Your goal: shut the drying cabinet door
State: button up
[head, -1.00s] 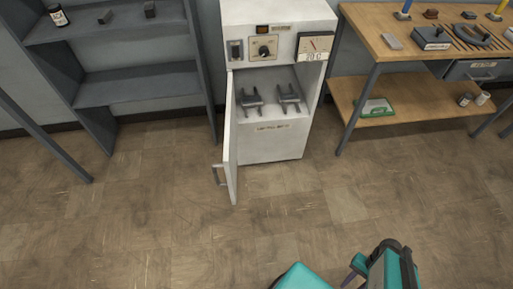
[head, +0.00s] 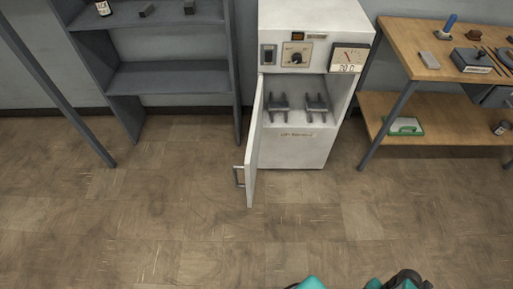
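The white drying cabinet (head: 294,150) stands against the wall in the head view, with a dial, a switch and a gauge on its top panel. Its door (head: 254,160) is hinged on the left and stands wide open, swung out toward me. The door's grey handle (head: 239,176) is on the left-facing side near the free edge. Two dark grey racks or brackets sit inside on the cabinet's shelf. Parts of my teal arm show at the bottom edge, well apart from the door. My gripper cannot be made out.
A grey shelf unit (head: 168,77) with a bottle (head: 103,8) and small dark blocks stands left of the cabinet. A wooden workbench (head: 432,55) with tools stands to the right, a green-and-white box (head: 405,126) on its lower shelf. The floor (head: 190,225) before the cabinet is clear.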

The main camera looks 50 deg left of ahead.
aim_at(249, 166)
jog(key=z, duration=0.25)
jog(key=k, duration=1.85)
jog(key=u, duration=1.4)
jog(key=i, duration=0.75)
